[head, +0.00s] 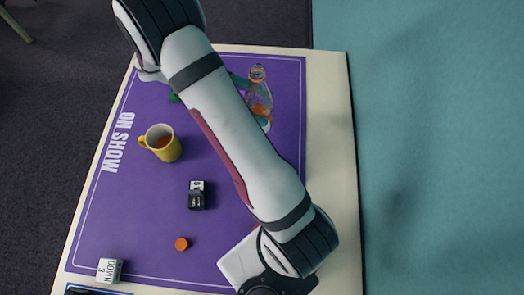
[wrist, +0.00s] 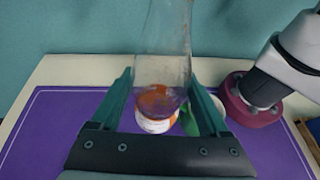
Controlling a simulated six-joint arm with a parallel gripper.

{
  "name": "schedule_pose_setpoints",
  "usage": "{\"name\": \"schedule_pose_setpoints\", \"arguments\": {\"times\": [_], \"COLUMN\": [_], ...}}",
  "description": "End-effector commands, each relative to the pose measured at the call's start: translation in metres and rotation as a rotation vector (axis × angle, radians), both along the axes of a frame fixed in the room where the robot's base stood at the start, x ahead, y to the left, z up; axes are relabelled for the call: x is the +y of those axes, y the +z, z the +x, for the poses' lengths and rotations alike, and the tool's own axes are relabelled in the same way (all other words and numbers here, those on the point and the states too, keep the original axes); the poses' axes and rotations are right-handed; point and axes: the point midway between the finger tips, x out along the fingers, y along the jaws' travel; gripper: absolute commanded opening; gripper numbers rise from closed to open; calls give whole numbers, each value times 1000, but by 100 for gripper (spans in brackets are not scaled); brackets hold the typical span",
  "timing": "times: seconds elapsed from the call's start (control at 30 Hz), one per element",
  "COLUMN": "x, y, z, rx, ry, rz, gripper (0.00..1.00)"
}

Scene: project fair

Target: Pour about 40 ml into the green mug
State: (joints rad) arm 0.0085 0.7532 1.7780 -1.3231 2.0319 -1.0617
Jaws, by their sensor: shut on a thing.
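My gripper (wrist: 163,105) has teal fingers closed on the sides of a clear bottle (wrist: 162,62). The bottle holds orange liquid low down. In the head view the bottle (head: 258,94) shows just right of my arm, over the far part of the purple mat; its exact tilt and height are unclear. A green piece (head: 174,98), seemingly the green mug, peeks out left of my arm, which hides the rest. In the wrist view a green shape (wrist: 189,122) shows partly behind the bottle and right finger. I cannot see into the mug.
A yellow mug (head: 166,151) with brownish-orange liquid stands on the mat's left. A black box (head: 197,200), an orange cap (head: 181,244) and a white block (head: 108,271) lie nearer. The cream table's right margin (head: 335,150) is clear.

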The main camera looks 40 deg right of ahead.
Motion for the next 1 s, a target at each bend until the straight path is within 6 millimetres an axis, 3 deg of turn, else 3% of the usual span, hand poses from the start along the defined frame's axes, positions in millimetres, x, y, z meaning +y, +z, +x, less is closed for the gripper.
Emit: {"name": "schedule_pose_setpoints", "arguments": {"times": [0.2, 0.67, 1.0], "x": [0, 0, 0], "y": [-22, -30, -65], "z": [0, 1, 1], "rx": [0, -17, -137], "ry": [1, 2, 3], "rz": [0, -12, -98], "gripper": [12, 12, 12]}}
